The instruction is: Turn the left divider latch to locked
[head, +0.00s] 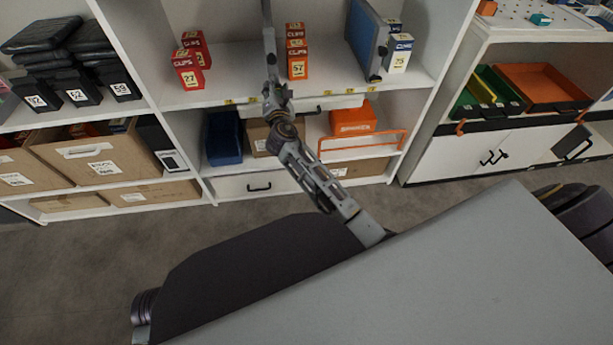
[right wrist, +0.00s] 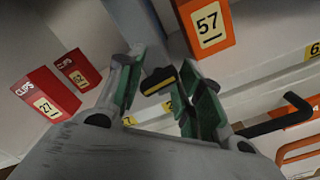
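The left divider (head: 269,45) is a thin grey upright panel on the middle shelf, between red and orange boxes; it also shows in the right wrist view (right wrist: 138,22). Its latch (right wrist: 158,82), a small dark handle with a yellow stripe, is at the divider's lower front. My right gripper (head: 276,92) is in front of the shelf edge. In the right wrist view its green-padded fingers (right wrist: 163,72) are spread, with the latch between or just beyond the tips; contact is unclear. In the head view the gripper hides the latch. My left gripper is not in view.
A red box marked 27 (head: 187,72) stands left of the divider and an orange box marked 57 (head: 297,66) close on its right. A blue right divider (head: 366,38) stands farther right. A black drawer handle (right wrist: 282,122) lies right of the gripper.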

